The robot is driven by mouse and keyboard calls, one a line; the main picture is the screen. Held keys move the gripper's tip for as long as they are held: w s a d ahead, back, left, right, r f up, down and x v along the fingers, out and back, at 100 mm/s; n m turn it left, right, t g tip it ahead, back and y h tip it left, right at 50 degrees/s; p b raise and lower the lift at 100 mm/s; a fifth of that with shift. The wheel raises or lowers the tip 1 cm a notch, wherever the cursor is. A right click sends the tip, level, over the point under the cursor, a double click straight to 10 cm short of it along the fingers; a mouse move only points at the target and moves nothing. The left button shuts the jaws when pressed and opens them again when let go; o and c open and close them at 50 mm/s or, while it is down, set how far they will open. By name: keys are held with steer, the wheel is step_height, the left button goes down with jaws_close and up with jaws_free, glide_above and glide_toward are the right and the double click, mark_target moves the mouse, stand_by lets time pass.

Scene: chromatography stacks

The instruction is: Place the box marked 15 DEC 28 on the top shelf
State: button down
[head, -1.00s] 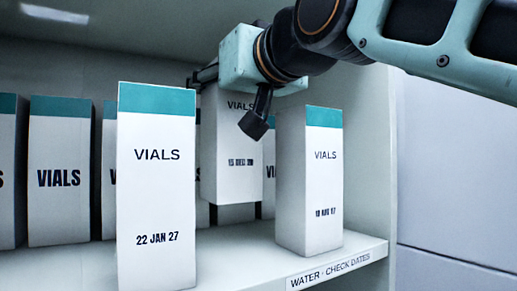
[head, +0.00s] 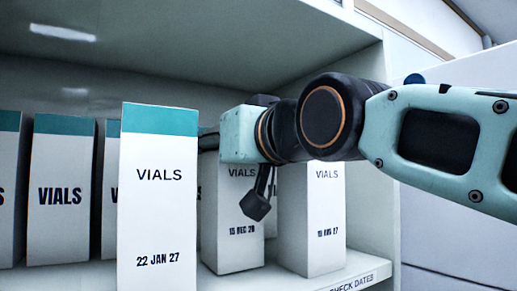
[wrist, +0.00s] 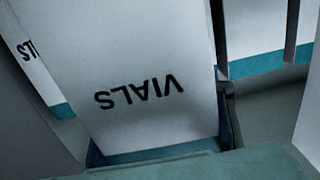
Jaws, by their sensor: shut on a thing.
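The box marked 15 DEC 28 (head: 231,232) is white and upright between two other boxes in the head view. Its base is at or just above the shelf (head: 355,268); I cannot tell if it touches. My gripper (head: 234,168) is shut on its upper part and hides its top. In the wrist view the box (wrist: 135,55) fills the middle, its word VIALS upside down.
A box marked 22 JAN 27 (head: 158,215) stands close in front at left. Another dated box (head: 318,230) stands just right of the held one, partly behind my arm. A row of VIALS boxes (head: 60,190) stands behind. A panel (head: 200,45) overhangs.

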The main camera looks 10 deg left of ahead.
steer(key=shift+f, duration=0.2)
steer(key=c, duration=1)
jaws_free()
steer(key=shift+c, duration=0.2)
steer(key=shift+r, duration=0.15)
steer(key=b+v, duration=0.3)
steer(key=v, duration=0.9)
steer(key=shift+r, duration=0.1)
